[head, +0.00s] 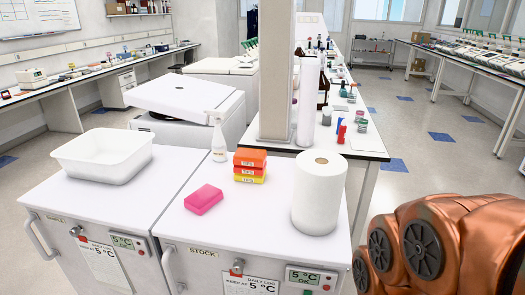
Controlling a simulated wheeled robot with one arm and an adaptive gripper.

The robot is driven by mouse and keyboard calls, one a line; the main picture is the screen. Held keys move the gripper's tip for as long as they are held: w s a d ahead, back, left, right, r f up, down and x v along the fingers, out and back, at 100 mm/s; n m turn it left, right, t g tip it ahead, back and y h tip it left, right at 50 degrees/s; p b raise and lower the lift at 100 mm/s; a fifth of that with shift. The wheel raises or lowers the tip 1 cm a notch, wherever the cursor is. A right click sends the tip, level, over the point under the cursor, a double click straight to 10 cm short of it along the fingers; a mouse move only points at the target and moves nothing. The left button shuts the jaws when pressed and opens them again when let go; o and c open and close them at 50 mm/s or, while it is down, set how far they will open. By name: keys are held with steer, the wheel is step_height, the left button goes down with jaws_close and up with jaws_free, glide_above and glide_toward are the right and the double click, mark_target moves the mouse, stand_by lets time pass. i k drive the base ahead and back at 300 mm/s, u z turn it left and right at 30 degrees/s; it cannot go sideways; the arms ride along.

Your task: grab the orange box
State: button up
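The orange box (250,157) lies on top of a short stack on the white top of a low cabinet. A similar orange layer and a yellow box (249,179) are under it, with lettering on their front faces. The stack stands just left of a large white paper roll and behind a pink box. My copper-coloured arm shows at the lower right, well to the right of the stack. My gripper is outside this view, so its fingers cannot be seen.
A pink box (204,199) and a white paper roll (320,192) stand close to the stack. A white spray bottle (219,140) is behind left, and an empty white tub (102,155) is at left. A pillar (277,95) rises behind. The cabinet top (250,222) is bare in front.

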mark_target(244, 156)
steer(key=u, duration=0.4)
steer(key=i, duration=0.85)
steer(key=u, duration=0.7)
